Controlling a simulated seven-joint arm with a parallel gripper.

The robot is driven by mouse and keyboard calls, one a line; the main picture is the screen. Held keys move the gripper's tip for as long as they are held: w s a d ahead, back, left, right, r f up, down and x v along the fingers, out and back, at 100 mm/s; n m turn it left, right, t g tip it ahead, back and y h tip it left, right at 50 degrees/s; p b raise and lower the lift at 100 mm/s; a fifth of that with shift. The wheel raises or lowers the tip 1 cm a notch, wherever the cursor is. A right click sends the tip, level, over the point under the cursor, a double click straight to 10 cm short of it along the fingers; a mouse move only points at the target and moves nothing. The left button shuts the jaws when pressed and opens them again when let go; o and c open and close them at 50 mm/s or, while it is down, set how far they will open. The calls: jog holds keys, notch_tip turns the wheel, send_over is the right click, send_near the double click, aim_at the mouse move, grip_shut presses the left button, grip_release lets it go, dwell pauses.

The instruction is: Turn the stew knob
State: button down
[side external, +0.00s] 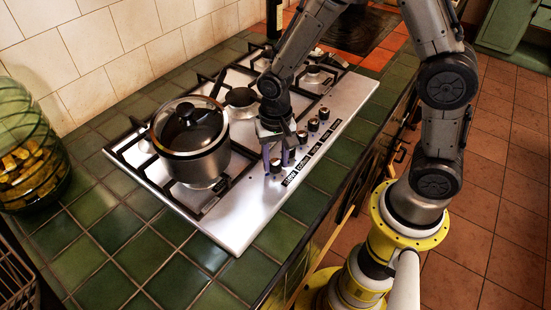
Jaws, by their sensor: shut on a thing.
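A row of dark stove knobs (313,124) runs along the right side of the steel cooktop (232,235), each with a small black label (290,179) beside it. The label words are too small to read surely, so I cannot confirm which knob is the stew one. My gripper (276,162) points down over the near end of the row, with its purple fingers on either side of the nearest knob (275,167). It is shut on that knob, which is partly hidden by the fingers. The knob's turn angle cannot be told.
A lidded steel pot (198,165) stands on the near-left burner, close to my gripper's left. Bare burners (240,97) and grates lie behind. A green glass jar (28,145) stands at far left. Green tiled counter (95,235) is clear in front. A tiled wall (90,45) bounds the back left.

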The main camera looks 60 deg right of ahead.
jog(key=shift+n, duration=0.4)
jog(key=n, duration=0.2)
jog(key=shift+n, duration=0.4)
jog(key=n, duration=0.3)
jog(key=shift+n, duration=0.4)
jog(key=n, duration=0.6)
jog(key=shift+r, duration=0.1)
jog(key=shift+n, duration=0.3)
jog(key=shift+c, duration=2.2)
grip_release()
